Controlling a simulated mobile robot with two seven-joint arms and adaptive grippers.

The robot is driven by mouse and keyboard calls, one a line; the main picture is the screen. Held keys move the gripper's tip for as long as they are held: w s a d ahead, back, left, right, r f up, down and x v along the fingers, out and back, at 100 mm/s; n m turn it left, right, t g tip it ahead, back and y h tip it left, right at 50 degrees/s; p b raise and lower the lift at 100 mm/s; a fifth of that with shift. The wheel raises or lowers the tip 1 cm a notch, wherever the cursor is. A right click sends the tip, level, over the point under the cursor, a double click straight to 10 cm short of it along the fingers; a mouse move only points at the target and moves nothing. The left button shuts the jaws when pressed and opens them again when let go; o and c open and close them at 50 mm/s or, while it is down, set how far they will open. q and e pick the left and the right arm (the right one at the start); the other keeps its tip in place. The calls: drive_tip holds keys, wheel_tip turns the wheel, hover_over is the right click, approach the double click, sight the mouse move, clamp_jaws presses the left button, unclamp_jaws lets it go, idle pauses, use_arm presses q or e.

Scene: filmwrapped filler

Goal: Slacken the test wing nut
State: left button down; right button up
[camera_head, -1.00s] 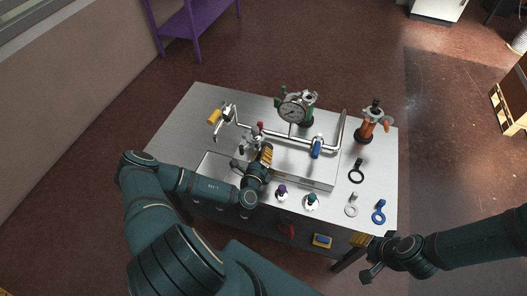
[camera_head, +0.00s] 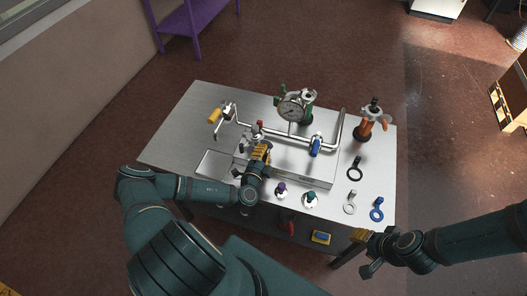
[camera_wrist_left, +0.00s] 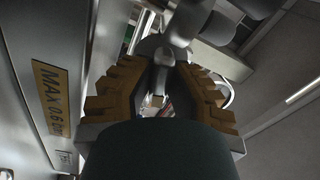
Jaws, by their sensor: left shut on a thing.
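My left gripper (camera_head: 261,153) reaches over the front of the steel rig with its yellow-padded fingers against the pipe fitting below the small red cap (camera_head: 259,124). In the left wrist view the same gripper (camera_wrist_left: 160,75) is shut on a narrow grey metal piece (camera_wrist_left: 162,72), which looks like the wing of the test wing nut. The fingers hide most of the nut in the head view. My right gripper (camera_head: 367,255) hangs off the table's front right; whether it is open is unclear.
A gauge (camera_head: 291,108) stands behind the pipe, and a blue-handled valve (camera_head: 316,147) is to its right. Purple (camera_head: 281,188) and teal (camera_head: 311,197) knobs stand at the front. Black (camera_head: 355,170), grey (camera_head: 350,203) and blue (camera_head: 377,210) ring tools lie at right.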

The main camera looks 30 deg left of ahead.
use_arm(q)
drive_tip(key=n, duration=0.5)
drive_tip(key=shift+r+n+b, duration=0.1)
drive_tip(key=shift+n+b, duration=0.2)
drive_tip(key=shift+b, duration=0.05)
drive_tip(key=n+b, duration=0.1)
drive_tip(key=n, duration=0.4)
drive_tip(key=shift+a+n, duration=0.1)
drive_tip(key=shift+n, duration=0.6)
drive_tip(key=c, duration=0.9)
unclamp_jaws()
drive_tip(key=v, duration=1.2)
